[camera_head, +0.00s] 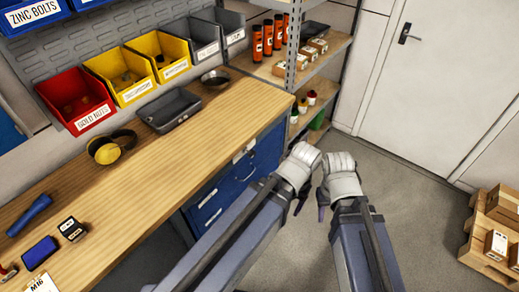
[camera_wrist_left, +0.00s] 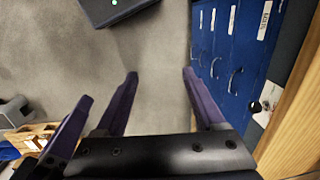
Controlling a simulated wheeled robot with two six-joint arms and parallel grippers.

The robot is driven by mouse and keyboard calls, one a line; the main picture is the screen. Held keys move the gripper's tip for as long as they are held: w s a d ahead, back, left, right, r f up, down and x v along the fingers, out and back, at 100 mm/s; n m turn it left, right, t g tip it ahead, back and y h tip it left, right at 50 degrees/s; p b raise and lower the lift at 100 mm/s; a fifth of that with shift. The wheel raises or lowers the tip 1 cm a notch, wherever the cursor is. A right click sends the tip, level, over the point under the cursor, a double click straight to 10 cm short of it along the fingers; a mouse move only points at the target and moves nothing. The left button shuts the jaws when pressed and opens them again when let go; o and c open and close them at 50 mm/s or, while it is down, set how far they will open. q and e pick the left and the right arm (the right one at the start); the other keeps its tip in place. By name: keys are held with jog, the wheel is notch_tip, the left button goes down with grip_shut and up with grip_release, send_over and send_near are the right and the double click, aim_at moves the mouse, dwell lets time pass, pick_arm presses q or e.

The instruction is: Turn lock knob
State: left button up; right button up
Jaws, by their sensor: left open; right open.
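A small round dark-and-white knob (camera_wrist_left: 255,107) shows on the bench side near the blue drawers in the left wrist view. A small pale fitting (camera_head: 243,152) under the bench top's right end in the head view may be the same part; I cannot tell. My left gripper (camera_wrist_left: 159,73) is open and empty, its purple fingers apart over the floor, left of the drawers and the knob. My right gripper (camera_head: 320,208) is open beside the left one, right of the bench; its fingers are partly hidden in the head view.
A shelf rack (camera_head: 290,70) stands behind. A pallet (camera_head: 480,245) with boxes is at right. The floor before the door is clear.

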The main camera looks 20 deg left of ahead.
pick_arm(q)
jog(key=w+a+f+n+b, duration=0.1)
jog(key=a+f+b, duration=0.1)
jog(key=f+b, duration=0.6)
jog(key=w+a+f+b, duration=0.2)
jog(key=f+b, duration=0.6)
jog(key=f, duration=0.1)
jog(key=w+a+f+n+b, duration=0.1)
jog(key=w+a+f+b, duration=0.1)
jog(key=f+b, duration=0.6)
jog(key=shift+a+f+n+t+h, duration=0.3)
jog(key=shift+a+f, duration=0.05)
jog(key=shift+a, duration=0.1)
jog(key=w+a+f+n+t+y+b, duration=0.1)
jog(key=w+a+f+n+y+b, duration=0.55)
jog(key=a+b, duration=0.4)
jog(key=w+d+r+n+t+y, duration=0.1)
jog(key=w+r+n+t+y, duration=0.1)
jog(key=r, duration=0.4)
jog(key=w+d+r+n+t+y, duration=0.1)
jog(key=w+r+n+t+y, duration=0.1)
jog(key=w+r+y, duration=0.2)
jog(key=w+d+r+n+t+y, duration=0.1)
jog(key=w+r+n+t+y, duration=0.1)
jog(key=w+r, duration=0.4)
jog(key=shift+w+d+r+y, duration=0.15)
jog(key=shift+r+y, duration=0.5)
jog(key=shift+r, duration=0.3)
